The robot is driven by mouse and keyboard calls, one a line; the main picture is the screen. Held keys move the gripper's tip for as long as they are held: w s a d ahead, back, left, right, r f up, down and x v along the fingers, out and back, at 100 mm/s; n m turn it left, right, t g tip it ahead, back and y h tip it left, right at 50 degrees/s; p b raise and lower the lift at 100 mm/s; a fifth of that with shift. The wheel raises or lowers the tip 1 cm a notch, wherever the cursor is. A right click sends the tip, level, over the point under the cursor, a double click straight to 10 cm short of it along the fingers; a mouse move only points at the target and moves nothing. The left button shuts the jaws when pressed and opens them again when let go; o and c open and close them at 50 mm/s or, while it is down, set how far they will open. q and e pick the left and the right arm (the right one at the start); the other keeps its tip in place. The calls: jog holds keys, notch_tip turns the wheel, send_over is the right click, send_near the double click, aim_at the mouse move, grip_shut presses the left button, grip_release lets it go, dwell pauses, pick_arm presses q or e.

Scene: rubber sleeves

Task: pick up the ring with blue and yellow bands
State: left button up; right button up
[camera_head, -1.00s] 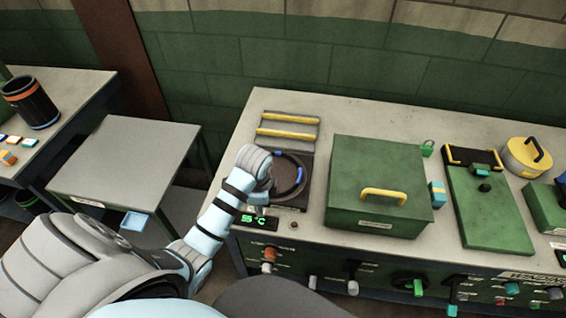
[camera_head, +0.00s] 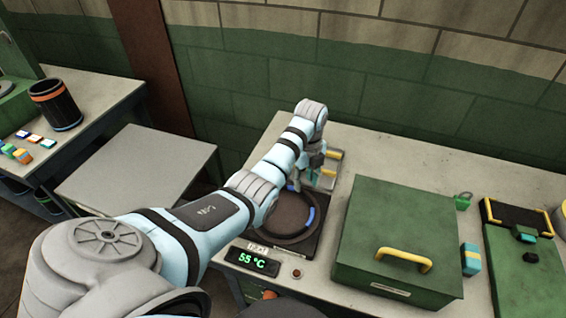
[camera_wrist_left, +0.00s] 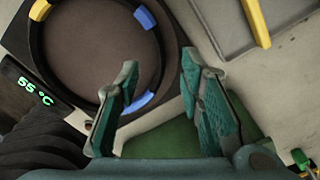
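The dark ring with blue and yellow bands (camera_head: 311,217) lies flat on a square black heating plate (camera_head: 318,240). In the left wrist view the ring (camera_wrist_left: 146,17) fills the upper left, with two blue bands and a yellow one showing. My left gripper (camera_head: 303,182) is over the far side of the plate and hides part of the ring. In the left wrist view the left gripper (camera_wrist_left: 160,60) is open and empty. Its fingertips appear on either side of the ring's rim; their height above it is unclear. My right gripper is not in view.
A display reading 55 °C (camera_head: 252,261) is at the plate's front. A grey tray with yellow bars (camera_head: 330,176) lies behind the plate. A green box with a yellow handle (camera_head: 395,225) stands close on the right. A bare grey side table (camera_head: 135,170) is at left.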

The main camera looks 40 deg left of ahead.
aim_at(304, 194)
pick_arm(q)
notch_tip(304, 194, down, 5)
jog(key=shift+w+f, duration=0.1)
jog(key=shift+c, duration=0.7)
grip_shut()
jog(key=shift+r, duration=0.2)
